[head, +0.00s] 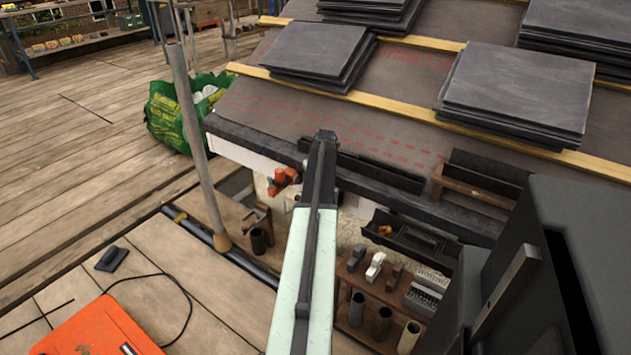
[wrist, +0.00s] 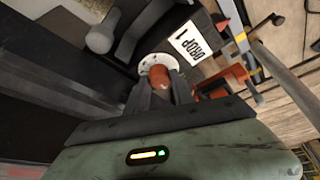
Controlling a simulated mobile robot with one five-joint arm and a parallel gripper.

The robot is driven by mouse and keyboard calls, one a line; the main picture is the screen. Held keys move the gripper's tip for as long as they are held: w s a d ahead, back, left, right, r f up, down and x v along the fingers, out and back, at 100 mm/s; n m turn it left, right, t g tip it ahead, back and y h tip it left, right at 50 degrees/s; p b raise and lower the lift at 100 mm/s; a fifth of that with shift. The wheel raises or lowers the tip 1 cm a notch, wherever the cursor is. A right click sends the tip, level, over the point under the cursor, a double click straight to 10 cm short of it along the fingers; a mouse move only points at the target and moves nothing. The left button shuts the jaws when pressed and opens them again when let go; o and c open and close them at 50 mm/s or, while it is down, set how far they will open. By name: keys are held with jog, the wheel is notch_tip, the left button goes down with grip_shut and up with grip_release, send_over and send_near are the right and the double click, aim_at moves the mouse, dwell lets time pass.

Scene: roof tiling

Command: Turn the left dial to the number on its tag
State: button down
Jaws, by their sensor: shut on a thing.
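A round white dial (wrist: 146,63) with dark marks around its edge shows in the wrist view, with an orange-red knob (wrist: 160,76) at its middle. My gripper (wrist: 161,88) is shut on this knob, one dark finger on each side. In the head view my arm covers the gripper and the dial.
Orange parts (wrist: 232,80) stand close right of my gripper; orange parts (head: 284,180) also show under the roof edge in the head view. Slate stacks (head: 520,90) lie on the roof. A grey pole (head: 190,130) rises left of my arm. The deck at left is mostly clear.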

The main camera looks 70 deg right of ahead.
jog(key=shift+a, duration=0.1)
jog(key=c, duration=1.1)
grip_release()
